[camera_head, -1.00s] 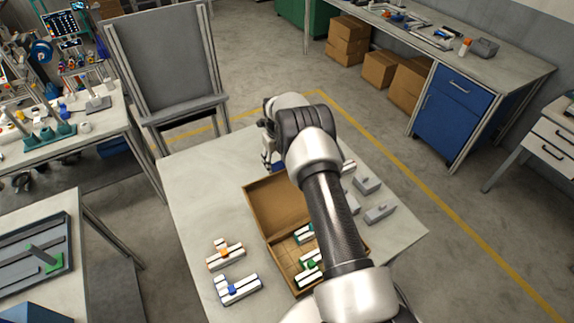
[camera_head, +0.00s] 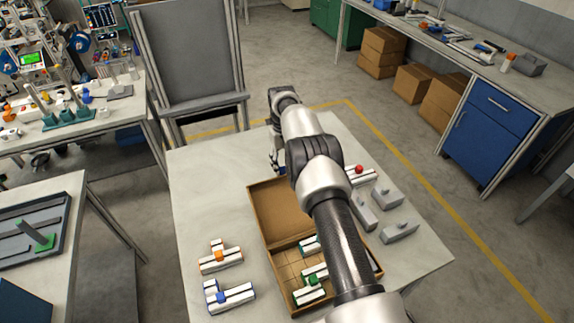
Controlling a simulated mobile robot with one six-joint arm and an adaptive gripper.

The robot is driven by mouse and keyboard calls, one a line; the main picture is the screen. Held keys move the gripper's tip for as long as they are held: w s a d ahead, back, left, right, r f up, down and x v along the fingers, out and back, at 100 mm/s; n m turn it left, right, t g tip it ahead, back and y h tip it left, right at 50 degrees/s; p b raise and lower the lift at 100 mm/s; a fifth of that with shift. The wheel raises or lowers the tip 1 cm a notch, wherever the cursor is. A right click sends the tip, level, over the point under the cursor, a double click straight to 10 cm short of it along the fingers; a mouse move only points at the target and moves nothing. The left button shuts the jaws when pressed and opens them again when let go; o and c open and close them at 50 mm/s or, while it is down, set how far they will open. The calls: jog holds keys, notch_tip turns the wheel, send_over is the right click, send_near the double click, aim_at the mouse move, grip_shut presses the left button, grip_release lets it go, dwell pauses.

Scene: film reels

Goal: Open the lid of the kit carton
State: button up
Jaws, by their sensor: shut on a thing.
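The kit carton (camera_head: 274,268) is a brown box on the grey table, partly hidden by my arm. Its lid (camera_head: 277,212) is raised off the box and stands open along the far side, with its inner face showing. Inside the carton, white pieces with green parts (camera_head: 312,288) lie among compartments. My gripper (camera_head: 274,160) is at the lid's far top edge, small in view and partly behind my arm. It is shut on the lid, though the contact itself is hard to see.
An orange-and-white part (camera_head: 220,256) and a blue-and-white part (camera_head: 228,295) lie left of the carton. Grey blocks (camera_head: 386,196) and a red-knobbed white part (camera_head: 360,174) lie right. A grey chair-like frame (camera_head: 190,60) stands behind the table (camera_head: 205,185).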

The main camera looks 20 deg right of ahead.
jog(key=shift+s+f, duration=0.15)
jog(key=shift+s, duration=0.1)
jog(key=o, duration=1.5)
jog(key=shift+w+r, duration=0.2)
jog(key=shift+r, duration=1.75)
jog(key=shift+w+r, duration=0.2)
jog(key=shift+r, duration=1.7)
